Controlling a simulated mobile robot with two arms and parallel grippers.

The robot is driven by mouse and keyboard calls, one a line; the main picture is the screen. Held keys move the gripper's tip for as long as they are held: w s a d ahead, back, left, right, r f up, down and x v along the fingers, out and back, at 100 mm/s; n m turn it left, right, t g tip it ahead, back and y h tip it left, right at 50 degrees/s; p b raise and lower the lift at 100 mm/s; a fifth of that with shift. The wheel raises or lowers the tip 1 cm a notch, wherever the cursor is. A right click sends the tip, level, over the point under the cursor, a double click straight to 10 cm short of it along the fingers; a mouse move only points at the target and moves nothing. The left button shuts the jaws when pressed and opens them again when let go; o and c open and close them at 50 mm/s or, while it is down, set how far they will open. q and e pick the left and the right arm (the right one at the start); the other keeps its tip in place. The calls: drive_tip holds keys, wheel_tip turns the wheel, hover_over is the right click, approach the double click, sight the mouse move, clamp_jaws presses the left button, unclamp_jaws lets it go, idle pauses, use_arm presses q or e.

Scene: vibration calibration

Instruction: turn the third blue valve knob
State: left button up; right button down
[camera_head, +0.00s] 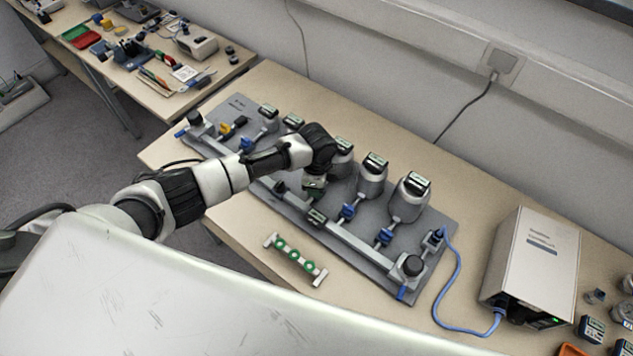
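A grey board (440,222) on the table carries a row of grey canisters with dark-topped displays and a pipe along the front. Blue valve knobs sit at the canister bases: one at the left (246,144), one right of the gripper (347,210) and another farther right (384,236). My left arm comes in from the left, and its gripper (315,188) points down over the middle of the row. The gripper and wrist hide the valve and part of a canister there. I cannot tell whether the fingers touch a knob. My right gripper is not in view.
A white box (536,262) with a blue cable (457,290) stands to the right of the board. A small bracket with green rings (295,259) lies in front. Another table (150,97) with tools stands at upper left. The wall runs behind.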

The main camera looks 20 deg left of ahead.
use_arm(q)
drive_tip(key=m, duration=0.5)
idle(0.6)
drive_tip(key=o, duration=0.9)
drive_tip(key=shift+o, duration=0.2)
drive_tip(key=shift+r, duration=0.15)
wheel_tip(320, 180, up, 11)
drive_tip(key=shift+f+b, duration=0.2)
drive_tip(key=shift+b, duration=0.1)
